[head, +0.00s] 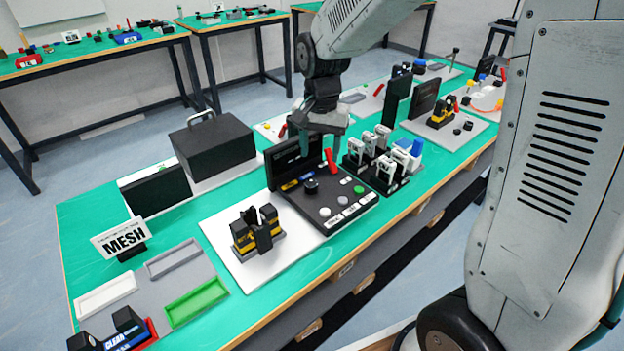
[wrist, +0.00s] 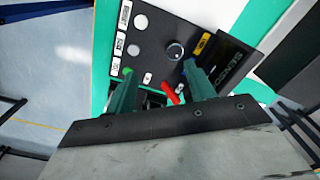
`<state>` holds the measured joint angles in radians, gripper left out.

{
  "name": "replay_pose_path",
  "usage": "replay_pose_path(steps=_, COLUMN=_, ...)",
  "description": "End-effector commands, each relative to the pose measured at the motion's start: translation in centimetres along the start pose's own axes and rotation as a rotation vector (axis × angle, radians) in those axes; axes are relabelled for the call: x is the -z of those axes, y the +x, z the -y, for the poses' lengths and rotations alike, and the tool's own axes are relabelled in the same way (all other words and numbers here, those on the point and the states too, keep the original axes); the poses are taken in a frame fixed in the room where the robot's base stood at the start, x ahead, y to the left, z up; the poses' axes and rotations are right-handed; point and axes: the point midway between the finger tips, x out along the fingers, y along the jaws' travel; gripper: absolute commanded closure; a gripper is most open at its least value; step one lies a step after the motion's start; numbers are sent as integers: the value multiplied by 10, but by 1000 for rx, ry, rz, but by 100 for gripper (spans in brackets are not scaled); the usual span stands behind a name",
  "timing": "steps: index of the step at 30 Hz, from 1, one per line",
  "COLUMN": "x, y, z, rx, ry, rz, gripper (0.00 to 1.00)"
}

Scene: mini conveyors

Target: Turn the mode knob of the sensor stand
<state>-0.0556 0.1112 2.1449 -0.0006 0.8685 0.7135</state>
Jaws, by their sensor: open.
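The sensor stand is a black box with a sloped panel (head: 326,212) and an upright black back plate. A round dark mode knob (head: 311,186) stands on the panel; in the wrist view the knob (wrist: 175,51) shows a light rim and lies beyond my fingertips, closer to the right one. A red lever (head: 330,159) sits at the panel's far side; the wrist view shows it (wrist: 171,93) between my fingers. My gripper (head: 320,142) hangs over the stand's far side, open and empty, pointing down. In the wrist view its green fingers (wrist: 160,74) are spread apart.
A green button (head: 358,190) and grey buttons share the panel. A rack of white-and-black items (head: 384,160) stands close right. A black-and-yellow device (head: 257,232) stands left, and a black case (head: 214,149) is behind it. Bare green tabletop shows at the front edge.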

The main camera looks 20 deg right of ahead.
Motion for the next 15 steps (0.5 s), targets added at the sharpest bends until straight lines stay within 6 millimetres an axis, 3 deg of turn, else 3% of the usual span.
replay_pose_path(steps=3, x=16, y=28, z=17, rx=-9, ry=63, rz=10, gripper=46)
replay_pose_path(steps=6, x=22, y=40, z=24, rx=-11, ry=96, rz=12, gripper=46)
replay_pose_path(steps=15, x=24, y=76, z=26, rx=-14, ry=112, rz=15, gripper=46)
